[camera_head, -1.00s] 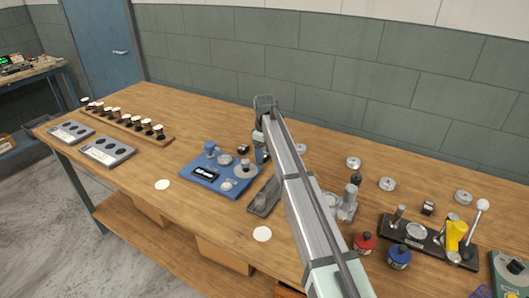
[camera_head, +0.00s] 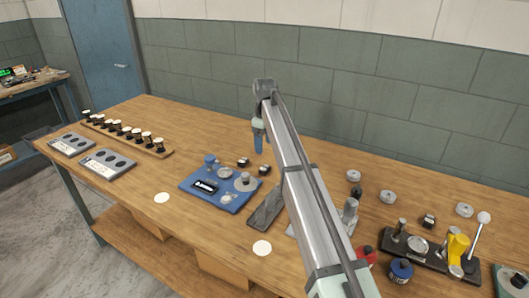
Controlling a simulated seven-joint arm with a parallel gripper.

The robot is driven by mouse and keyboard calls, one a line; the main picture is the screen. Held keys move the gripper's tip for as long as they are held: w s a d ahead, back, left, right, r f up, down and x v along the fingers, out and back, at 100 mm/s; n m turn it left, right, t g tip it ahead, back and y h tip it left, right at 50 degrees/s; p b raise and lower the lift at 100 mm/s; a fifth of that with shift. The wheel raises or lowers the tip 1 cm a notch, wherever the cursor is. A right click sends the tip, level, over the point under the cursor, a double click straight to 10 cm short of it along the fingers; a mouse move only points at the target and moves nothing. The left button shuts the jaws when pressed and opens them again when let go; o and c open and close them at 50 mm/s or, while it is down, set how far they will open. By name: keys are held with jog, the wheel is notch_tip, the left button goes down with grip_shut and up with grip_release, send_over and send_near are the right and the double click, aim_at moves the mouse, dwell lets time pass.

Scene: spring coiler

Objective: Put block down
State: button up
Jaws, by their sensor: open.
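Two small dark blocks stand on the wooden bench just behind the blue device (camera_head: 212,197). One block (camera_head: 244,162) is farther left. The other block (camera_head: 264,170) sits a little nearer and to the right. My gripper (camera_head: 259,150) points down with blue fingers a short way above and behind the right block, apart from it. It appears empty. The fingers are small and partly overlap each other in this view. A third dark block (camera_head: 429,220) stands on the right side of the bench.
A dark grey plate (camera_head: 268,208) lies right of the blue device, partly beside my arm. White discs (camera_head: 262,248) lie near the front edge. Right of my arm are metal discs (camera_head: 388,197), bottles (camera_head: 401,270) and a black lever fixture (camera_head: 447,262). Bench behind the blocks is clear.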

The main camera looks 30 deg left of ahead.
jog(key=shift+r, duration=0.8)
jog(key=shift+o, duration=0.4)
dwell(0.8)
